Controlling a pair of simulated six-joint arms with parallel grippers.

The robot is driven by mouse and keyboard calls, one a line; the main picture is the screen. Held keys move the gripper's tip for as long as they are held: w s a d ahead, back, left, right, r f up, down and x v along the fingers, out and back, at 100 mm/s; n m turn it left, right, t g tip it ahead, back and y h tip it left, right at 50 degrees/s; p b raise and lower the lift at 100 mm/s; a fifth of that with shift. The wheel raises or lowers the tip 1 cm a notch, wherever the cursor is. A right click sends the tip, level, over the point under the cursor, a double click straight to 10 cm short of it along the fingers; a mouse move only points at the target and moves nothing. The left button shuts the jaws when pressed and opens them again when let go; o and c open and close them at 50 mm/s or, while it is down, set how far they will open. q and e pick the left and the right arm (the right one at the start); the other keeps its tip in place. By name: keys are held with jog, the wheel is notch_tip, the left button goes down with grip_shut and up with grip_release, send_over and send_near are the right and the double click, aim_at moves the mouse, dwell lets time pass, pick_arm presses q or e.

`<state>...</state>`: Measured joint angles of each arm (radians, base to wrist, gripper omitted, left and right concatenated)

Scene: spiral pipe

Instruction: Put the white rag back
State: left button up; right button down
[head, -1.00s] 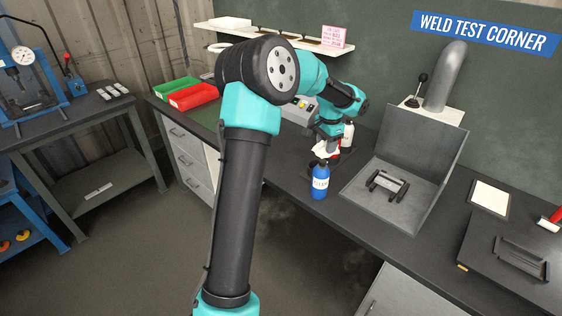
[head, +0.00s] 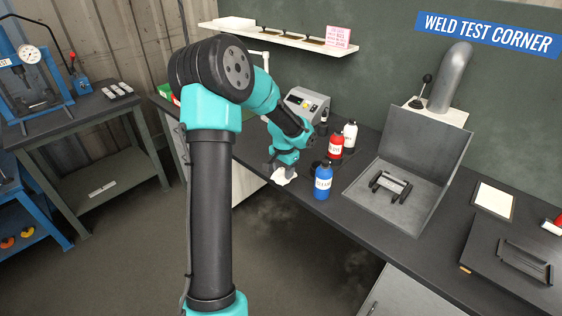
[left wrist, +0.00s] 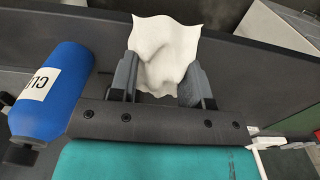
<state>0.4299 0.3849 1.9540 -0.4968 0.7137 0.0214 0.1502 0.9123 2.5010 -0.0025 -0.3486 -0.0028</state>
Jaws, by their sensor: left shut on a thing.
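The white rag (head: 284,177) hangs from my left gripper (head: 284,168) near the front edge of the bench, to the left of the blue bottle (head: 323,180). In the left wrist view, the rag (left wrist: 165,45) is pinched between the two grey fingers of my left gripper (left wrist: 160,74), spread and crumpled above them. The blue bottle (left wrist: 52,90) stands close on the left there. My right gripper is not in view.
A red bottle (head: 335,146) and a white bottle (head: 350,135) stand behind the blue one. A grey control box (head: 307,103) is at the back. A grey metal booth (head: 410,185) stands to the right. My left arm hides part of the bench.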

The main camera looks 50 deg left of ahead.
pick_arm(q)
jog(key=shift+w, duration=0.1)
jog(key=w+a, duration=0.3)
jog(key=w+a+f, duration=0.1)
jog(key=w+a, duration=0.2)
jog(key=a, duration=0.1)
jog(key=w+a, duration=0.4)
jog(key=shift+a+f, duration=0.2)
jog(key=shift+a, duration=0.05)
jog(key=shift+w+a, duration=0.2)
jog(key=shift+a, duration=0.05)
jog(key=shift+f, duration=1.8)
jog(key=shift+f, duration=0.1)
jog(key=o, duration=0.9)
